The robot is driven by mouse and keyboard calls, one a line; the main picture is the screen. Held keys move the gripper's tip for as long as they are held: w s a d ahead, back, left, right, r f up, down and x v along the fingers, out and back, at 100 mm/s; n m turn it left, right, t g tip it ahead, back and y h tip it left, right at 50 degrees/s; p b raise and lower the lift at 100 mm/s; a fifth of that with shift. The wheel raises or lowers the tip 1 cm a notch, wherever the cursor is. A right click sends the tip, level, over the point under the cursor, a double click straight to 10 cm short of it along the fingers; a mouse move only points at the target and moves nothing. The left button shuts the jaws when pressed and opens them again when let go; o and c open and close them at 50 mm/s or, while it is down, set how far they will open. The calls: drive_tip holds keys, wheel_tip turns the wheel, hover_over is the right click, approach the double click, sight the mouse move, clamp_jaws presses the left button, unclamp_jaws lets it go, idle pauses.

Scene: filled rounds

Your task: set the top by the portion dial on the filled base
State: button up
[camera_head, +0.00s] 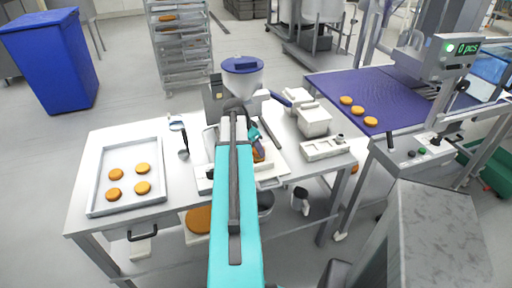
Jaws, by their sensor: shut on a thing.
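My gripper (257,146) is over the middle of the steel table, largely hidden behind my turquoise arm. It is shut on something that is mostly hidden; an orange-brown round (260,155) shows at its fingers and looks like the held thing. A white board or tray (270,183) lies below it. The filled base cannot be made out, as my arm covers that spot. The hopper machine (243,78) with a blue lid stands behind my gripper. The portion dial cannot be made out.
A tray (96,195) with several orange rounds lies at the table's left. White bins (313,122) and a shallow white holder (325,149) stand right. A blue conveyor (337,84) carries three rounds (358,111). A dark-handled utensil (184,148) lies left of my arm.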

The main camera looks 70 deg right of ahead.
drive_tip(key=shift+f, duration=0.45)
idle(0.6)
drive_tip(key=o, duration=1.3)
drive_tip(key=shift+r+p, duration=1.55)
drive_tip(key=shift+r, duration=1.95)
